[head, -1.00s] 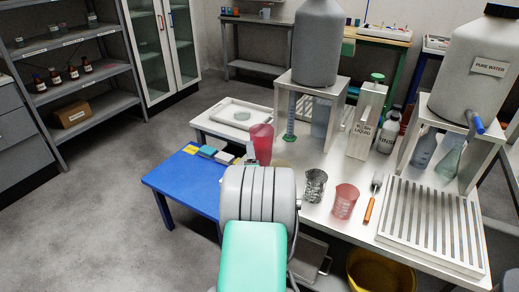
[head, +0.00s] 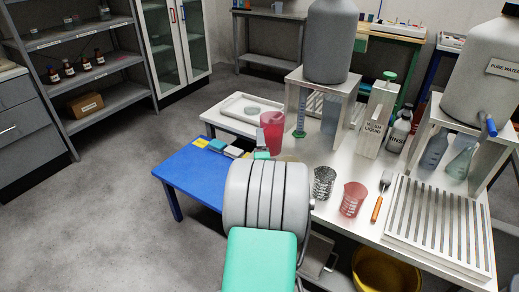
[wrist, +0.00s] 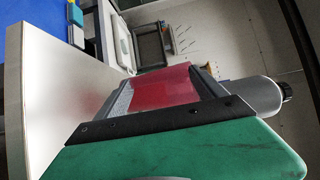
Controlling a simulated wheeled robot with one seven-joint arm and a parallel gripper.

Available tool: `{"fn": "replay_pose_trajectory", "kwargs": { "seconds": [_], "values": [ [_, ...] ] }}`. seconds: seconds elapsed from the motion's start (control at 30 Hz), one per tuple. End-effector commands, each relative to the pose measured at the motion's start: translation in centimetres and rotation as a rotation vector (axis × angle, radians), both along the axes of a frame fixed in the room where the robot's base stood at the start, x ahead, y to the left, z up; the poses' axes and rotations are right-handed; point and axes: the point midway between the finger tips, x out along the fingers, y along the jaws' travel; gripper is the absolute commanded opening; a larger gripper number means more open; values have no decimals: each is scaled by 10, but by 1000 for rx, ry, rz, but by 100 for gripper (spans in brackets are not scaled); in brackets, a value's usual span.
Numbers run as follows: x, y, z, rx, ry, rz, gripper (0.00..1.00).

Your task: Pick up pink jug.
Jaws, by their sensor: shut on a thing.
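The pink jug (head: 271,130) is upright in the head view, between the blue table and the metal stand. My gripper (wrist: 165,88) is shut on it; in the wrist view the pink jug (wrist: 172,92) fills the space between the two dark fingers. In the head view my grey and green arm hides most of the gripper, with a small teal part just below the jug. The jug appears raised above the white table (head: 325,222), but the gap under it is hard to judge.
A second pink beaker (head: 353,199) and a patterned glass beaker (head: 324,182) stand right of my arm. A green-based cylinder (head: 299,120) is just right of the jug. A metal stand (head: 318,82) carries a large grey tank. The blue table (head: 190,178) is left.

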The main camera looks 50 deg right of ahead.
Motion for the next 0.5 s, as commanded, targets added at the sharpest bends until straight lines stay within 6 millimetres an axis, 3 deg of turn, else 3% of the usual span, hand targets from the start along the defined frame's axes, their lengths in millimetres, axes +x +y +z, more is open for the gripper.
{"fn": "replay_pose_trajectory", "kwargs": {
  "seconds": [0.03,0.3,0.5],
  "values": [
    [-3,3,13,-9,-6,-1,8],
    [-23,22,47,-10,-7,-2,8],
    [-42,42,61,-10,-6,-3,8]
  ]
}}
